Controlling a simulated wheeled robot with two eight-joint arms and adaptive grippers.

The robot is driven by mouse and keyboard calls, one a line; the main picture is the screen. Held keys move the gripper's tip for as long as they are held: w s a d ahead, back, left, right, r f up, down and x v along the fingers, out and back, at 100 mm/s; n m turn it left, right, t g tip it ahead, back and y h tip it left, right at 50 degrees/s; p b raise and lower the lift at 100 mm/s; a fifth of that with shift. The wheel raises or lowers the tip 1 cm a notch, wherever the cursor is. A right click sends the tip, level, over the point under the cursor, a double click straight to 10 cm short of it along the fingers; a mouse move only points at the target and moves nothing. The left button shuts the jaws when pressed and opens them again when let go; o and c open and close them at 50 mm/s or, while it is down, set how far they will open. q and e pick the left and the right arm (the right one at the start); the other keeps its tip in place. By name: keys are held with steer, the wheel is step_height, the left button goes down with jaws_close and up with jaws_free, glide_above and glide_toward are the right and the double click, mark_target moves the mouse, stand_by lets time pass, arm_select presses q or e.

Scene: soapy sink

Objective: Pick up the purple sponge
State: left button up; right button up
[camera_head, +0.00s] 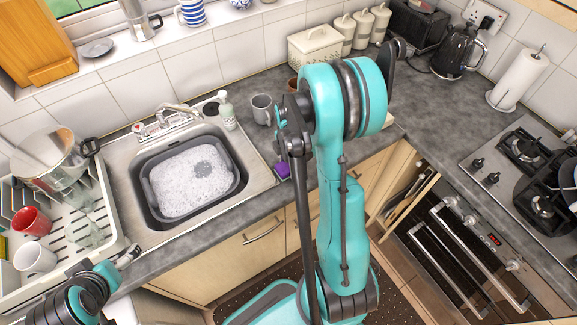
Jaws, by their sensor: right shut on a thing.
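The purple sponge (283,171) shows as a small patch at the front edge of the counter, right of the sink. My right gripper (288,157) points down from above and is shut on the sponge; the fingertips are small and partly hidden by my own arm. I cannot tell whether the sponge touches the counter. My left gripper (128,255) is at the lower left, beside the dish rack and in front of the sink, apart from the sponge. Its finger gap is too small to judge.
The sink basin (236,192) holds a foamy tub. A soap bottle (228,113) and a grey mug (262,109) stand behind and right of it. A dish rack (112,226) with cups fills the left. A gas hob (480,190) is at the right.

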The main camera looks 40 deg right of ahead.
mark_target(289, 165)
steer(key=shift+r, duration=0.55)
step_height(289, 165, up, 3)
steer(key=shift+f+p, duration=0.1)
steer(key=shift+p, duration=0.45)
steer(key=s+d+r+p, duration=0.1)
steer(key=s+d+r, duration=0.3)
steer(key=d+r, duration=0.3)
steer(key=d, duration=0.4)
steer(key=shift+s, duration=0.2)
steer(key=shift+a, duration=0.1)
steer(key=shift+c, duration=0.9)
